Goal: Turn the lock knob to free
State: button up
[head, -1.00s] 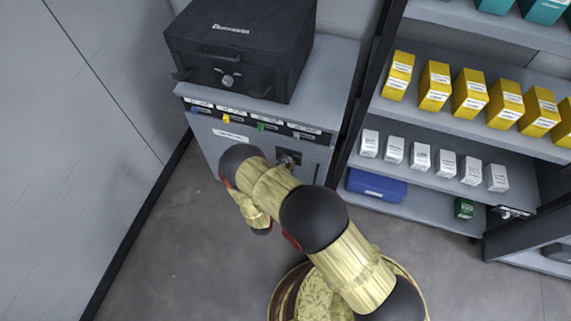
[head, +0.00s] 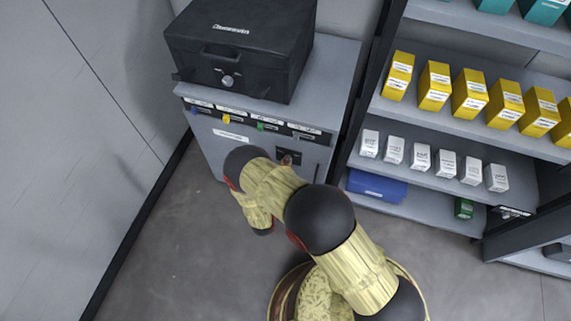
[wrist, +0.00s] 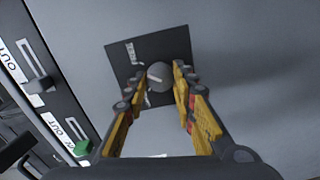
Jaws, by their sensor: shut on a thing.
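The lock knob (wrist: 160,75) is a round grey knob with a pale pointer line, on a dark square plate (wrist: 120,60) in the wrist view. My gripper (wrist: 162,84) is shut on the knob, with one yellow-and-black finger on each side of it. A small white marking shows on the plate left of the knob, too blurred to read. In the head view the dark plate (head: 291,154) is on the grey cabinet front, and my arm hides most of the gripper and the knob.
The grey cabinet (head: 335,85) carries a black case (head: 240,50) on top. A row of labelled slide tabs (head: 265,126) runs above the plate, and a green tab (wrist: 82,148) is close to my gripper. Shelves with yellow boxes (head: 470,95) stand to the right. Floor at left is clear.

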jog(key=shift+m, duration=0.6)
jog(key=shift+f, duration=0.1)
jog(key=o, duration=1.1)
jog(key=shift+o, duration=0.3)
jog(key=v, duration=1.2)
